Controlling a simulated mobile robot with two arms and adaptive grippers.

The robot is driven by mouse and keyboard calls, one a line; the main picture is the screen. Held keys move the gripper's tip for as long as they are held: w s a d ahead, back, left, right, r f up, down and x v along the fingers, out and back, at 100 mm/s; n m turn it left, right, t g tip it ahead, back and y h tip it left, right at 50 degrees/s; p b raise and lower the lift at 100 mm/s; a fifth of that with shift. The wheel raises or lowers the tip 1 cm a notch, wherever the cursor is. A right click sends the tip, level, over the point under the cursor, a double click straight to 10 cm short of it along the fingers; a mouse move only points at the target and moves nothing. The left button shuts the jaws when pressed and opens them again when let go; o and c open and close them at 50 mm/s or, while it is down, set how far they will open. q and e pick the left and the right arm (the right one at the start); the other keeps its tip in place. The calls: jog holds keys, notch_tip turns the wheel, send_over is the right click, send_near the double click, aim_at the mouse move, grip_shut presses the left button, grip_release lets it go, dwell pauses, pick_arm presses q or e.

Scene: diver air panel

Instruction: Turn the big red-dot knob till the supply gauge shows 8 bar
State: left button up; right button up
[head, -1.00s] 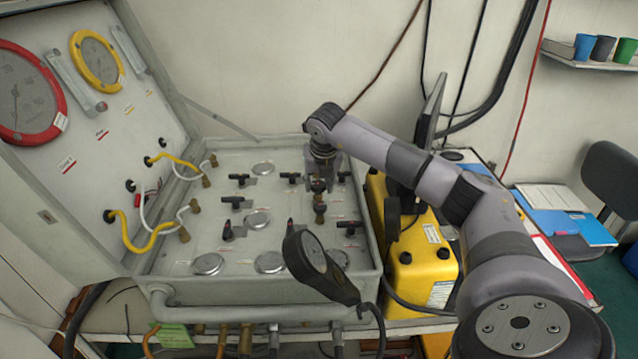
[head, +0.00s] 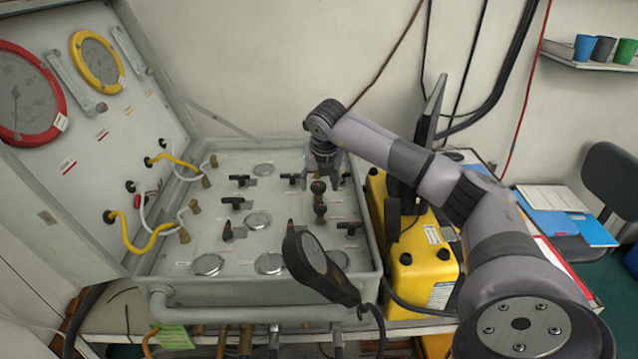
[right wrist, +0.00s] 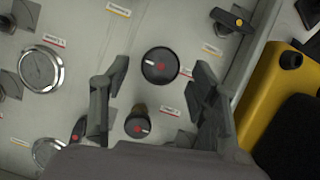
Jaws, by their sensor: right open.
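The big black knob with a red dot and white pointer mark (right wrist: 162,66) stands on the grey panel and shows whole in the right wrist view. In the head view it is the dark knob (head: 318,187) just below my right gripper (head: 325,178). In the right wrist view my right gripper (right wrist: 159,72) is open and empty, one finger on each side of the big knob and apart from it. A smaller red-dot knob on a brass base (right wrist: 138,125) is closer to the palm. I cannot tell which gauge is the supply gauge, and no gauge value is legible.
The raised lid carries a red-rimmed gauge (head: 22,95) and a yellow-rimmed gauge (head: 96,62). Black T-handles (head: 236,202) and small round gauges (head: 258,219) crowd the panel. A dark round-faced device (head: 312,252) juts up at the panel's front. A yellow case (head: 425,262) stands right of the panel.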

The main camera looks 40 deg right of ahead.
jog(key=v, duration=1.1)
